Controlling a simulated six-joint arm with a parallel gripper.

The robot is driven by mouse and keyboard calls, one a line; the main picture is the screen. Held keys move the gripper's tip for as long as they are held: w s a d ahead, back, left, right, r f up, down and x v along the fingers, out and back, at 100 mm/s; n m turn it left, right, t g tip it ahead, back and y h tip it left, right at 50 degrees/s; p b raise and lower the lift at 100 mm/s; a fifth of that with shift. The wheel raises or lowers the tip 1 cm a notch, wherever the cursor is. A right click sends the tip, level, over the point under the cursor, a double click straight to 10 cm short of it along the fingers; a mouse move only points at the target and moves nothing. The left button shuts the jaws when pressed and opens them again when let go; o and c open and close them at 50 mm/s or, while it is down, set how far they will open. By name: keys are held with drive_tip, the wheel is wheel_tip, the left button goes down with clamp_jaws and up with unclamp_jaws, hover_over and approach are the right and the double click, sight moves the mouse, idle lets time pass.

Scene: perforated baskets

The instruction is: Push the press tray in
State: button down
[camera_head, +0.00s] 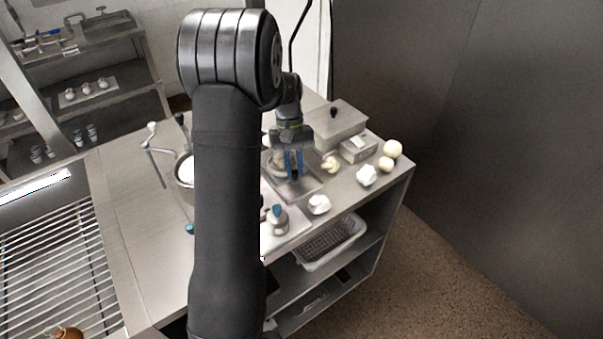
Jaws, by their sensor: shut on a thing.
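My gripper (293,164) points down over the far part of the steel counter, its blue fingers close together. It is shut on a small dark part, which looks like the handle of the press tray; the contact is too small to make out. A flat grey metal tray (307,185) lies right below and around the fingertips, and it appears to be the press tray. A round pale thing sits just left of the fingers, partly hidden by them. My arm hides much of the middle of the counter, so the rest of the press cannot be told.
A lidded metal box (333,122) and a smaller box (358,147) stand behind right. Pale round items, such as a white one (319,204), lie along the right edge. A teal-topped item (278,217) stands nearer. A wire basket (330,243) is on the shelf below.

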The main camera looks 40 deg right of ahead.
drive_tip(key=shift+w, duration=0.3)
drive_tip(key=c, duration=1.3)
unclamp_jaws()
drive_tip(key=shift+c, duration=0.2)
drive_tip(key=shift+r, duration=0.1)
drive_tip(key=v, duration=1.7)
drive_tip(key=shift+r, duration=0.15)
